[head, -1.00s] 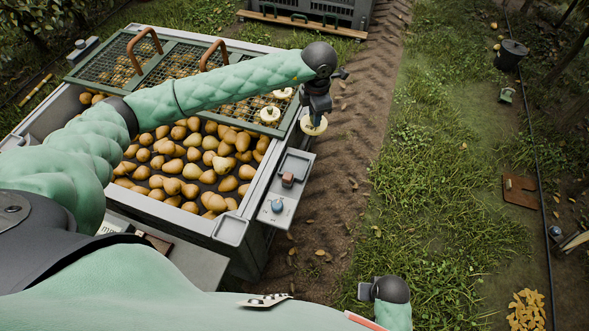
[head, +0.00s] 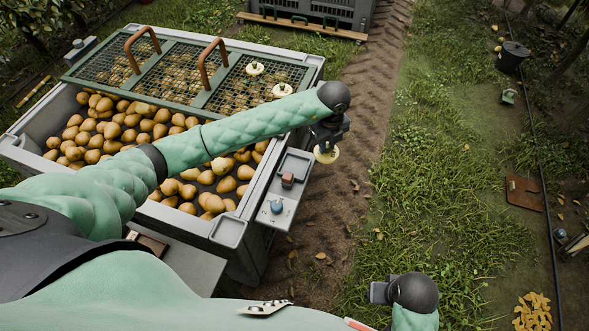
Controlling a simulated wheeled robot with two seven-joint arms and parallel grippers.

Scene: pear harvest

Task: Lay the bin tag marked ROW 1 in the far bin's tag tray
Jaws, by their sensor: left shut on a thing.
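My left gripper (head: 326,141) is shut on a round cream disc (head: 327,155) with a raised middle, likely a bin tag. It holds the disc beyond the right side of the near pear bin (head: 262,180), past its side shelf. Two similar cream discs, one farther back (head: 254,68) and one nearer (head: 282,90), lie on the bin's mesh lid. No ROW marking is readable on any disc. A far grey bin (head: 345,14) stands at the top edge, mostly cut off; no tag tray on it can be made out. My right gripper (head: 378,292) hangs over the grass, its fingers unclear.
Another small tray (head: 229,232) sits at the bin's near corner. Two brown handles rise from the mesh lid. The dirt track to the right is clear.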

